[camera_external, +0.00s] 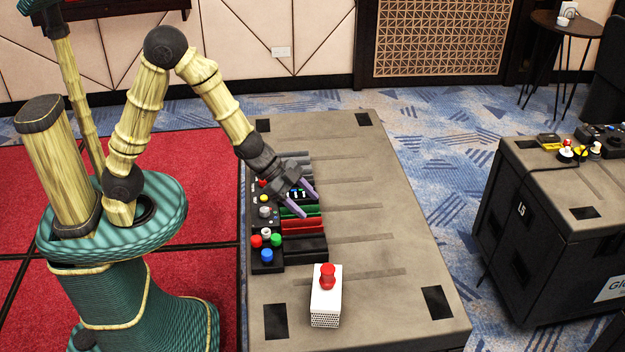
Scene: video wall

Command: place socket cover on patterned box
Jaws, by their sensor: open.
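My gripper (310,204) is open, its two purple fingers pointing right and down over a row of coloured items on the grey case top. I cannot tell which item is the socket cover; my gripper and wrist hide part of the row.
The grey case (375,270) has free room to the right. Along its left edge lie a black button panel (267,252), red blocks (303,225) and a black block (307,247). A second dark case (540,230) with small items stands at the right, across a carpet gap.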

